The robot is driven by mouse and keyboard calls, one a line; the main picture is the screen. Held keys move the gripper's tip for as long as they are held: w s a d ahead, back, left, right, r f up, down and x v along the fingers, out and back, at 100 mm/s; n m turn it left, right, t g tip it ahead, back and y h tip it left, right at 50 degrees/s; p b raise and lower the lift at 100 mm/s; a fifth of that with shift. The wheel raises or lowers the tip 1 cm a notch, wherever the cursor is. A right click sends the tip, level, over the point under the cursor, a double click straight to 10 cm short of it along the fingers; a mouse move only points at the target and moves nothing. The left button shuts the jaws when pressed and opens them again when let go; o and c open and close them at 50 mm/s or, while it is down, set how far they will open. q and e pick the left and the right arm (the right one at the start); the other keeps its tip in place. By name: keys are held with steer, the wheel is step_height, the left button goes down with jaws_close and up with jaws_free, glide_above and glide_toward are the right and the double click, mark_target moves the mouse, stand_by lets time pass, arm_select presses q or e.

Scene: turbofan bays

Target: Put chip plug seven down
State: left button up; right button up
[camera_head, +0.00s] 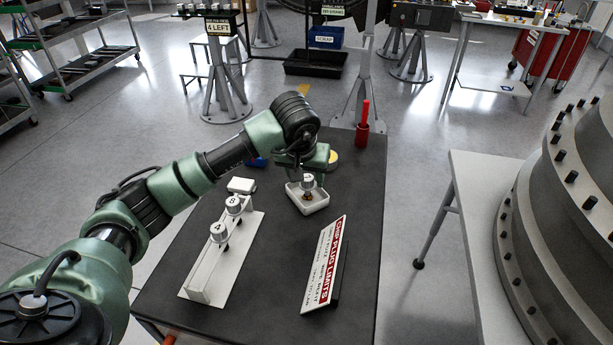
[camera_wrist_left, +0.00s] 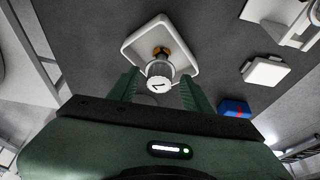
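A chip plug (camera_head: 308,182) with a round white cap and a brass-coloured lower part is in a small white tray (camera_head: 316,207) on the dark table. In the left wrist view the plug's cap (camera_wrist_left: 160,76) bears a mark that looks like a 7, and the tray (camera_wrist_left: 134,48) is around it. My left gripper (camera_head: 306,176) is above the tray. In the left wrist view its fingers (camera_wrist_left: 160,85) stand apart on either side of the cap, with a gap showing on both sides. My right gripper is not in view.
A white rack (camera_head: 207,281) holds two numbered plugs (camera_head: 218,232) left of the tray. A sign reading "chip plug limits" (camera_head: 325,262) stands in front. A red holder (camera_head: 361,136) is at the back right. A large bolted casing (camera_head: 560,220) is right of the table.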

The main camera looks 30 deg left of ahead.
arm_select(q)
steer(key=shift+r, duration=0.2)
steer(key=shift+s+r, duration=0.1)
steer(key=shift+r, duration=0.2)
steer(key=b+v, duration=0.2)
steer(key=v, duration=0.9)
steer(key=shift+b, duration=0.35)
steer(key=shift+s+r, duration=0.1)
steer(key=shift+r, duration=0.05)
